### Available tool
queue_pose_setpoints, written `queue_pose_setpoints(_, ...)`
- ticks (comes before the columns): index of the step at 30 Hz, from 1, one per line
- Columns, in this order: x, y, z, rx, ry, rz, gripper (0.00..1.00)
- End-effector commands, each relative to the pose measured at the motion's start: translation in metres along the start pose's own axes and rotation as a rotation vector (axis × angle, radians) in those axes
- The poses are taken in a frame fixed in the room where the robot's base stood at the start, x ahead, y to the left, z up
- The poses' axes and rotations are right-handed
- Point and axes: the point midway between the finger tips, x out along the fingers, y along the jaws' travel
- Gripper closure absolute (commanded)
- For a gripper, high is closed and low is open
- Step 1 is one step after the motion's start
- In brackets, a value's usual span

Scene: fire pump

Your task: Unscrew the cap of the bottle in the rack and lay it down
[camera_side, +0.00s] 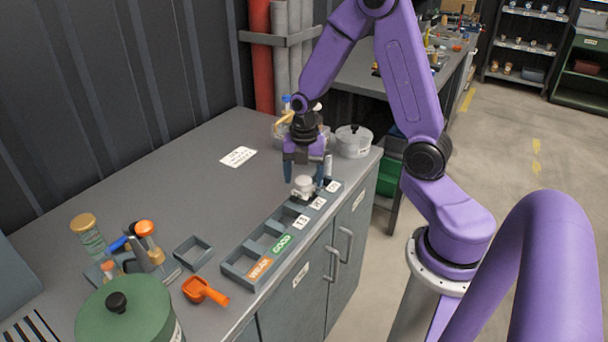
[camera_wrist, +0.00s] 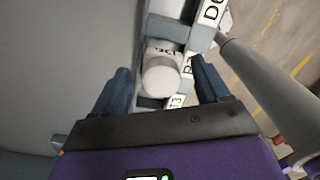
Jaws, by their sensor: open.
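In the side view, a grey rack (camera_side: 160,272) stands at the front left of the bench. It holds a bottle with an orange cap (camera_side: 145,228) and a smaller orange-capped one (camera_side: 109,268). My gripper (camera_side: 303,178) is far from the rack, low over the far end of a divided grey tray (camera_side: 232,272). It is open, fingers pointing down around a small white jar (camera_side: 303,187). In the wrist view, the white jar (camera_wrist: 162,76) lies between the spread fingers of my gripper (camera_wrist: 160,72), with gaps visible on both sides. Its lettering is only partly readable.
An orange scoop (camera_side: 204,291), a small empty square tray (camera_side: 193,252) and a green lidded pot (camera_side: 126,312) sit near the front. A tan-capped bottle (camera_side: 88,234) stands behind the rack. A lidded grey pot (camera_side: 354,142) is beyond my gripper. The bench's middle is clear except for a white card (camera_side: 238,157).

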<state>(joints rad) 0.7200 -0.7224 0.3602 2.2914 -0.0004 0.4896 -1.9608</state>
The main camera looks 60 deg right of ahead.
Motion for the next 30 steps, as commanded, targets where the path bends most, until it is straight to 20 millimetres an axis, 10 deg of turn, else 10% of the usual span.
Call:
queue_pose_setpoints(6, -0.0002, 0.0001, 0.0000, 0.000, 0.000, 0.000, 0.81)
queue_pose_setpoints(9, -0.0003, 0.0001, 0.0000, 0.000, 0.000, 0.000, 0.81)
queue_pose_setpoints(10, -0.0003, 0.0001, 0.0000, 0.000, 0.000, 0.000, 0.63)
queue_pose_setpoints(12, -0.0003, 0.0001, -0.0001, 0.000, 0.000, 0.000, 0.80)
queue_pose_setpoints(30, -0.0006, 0.0034, -0.0008, -0.397, 0.000, 0.000, 0.80)
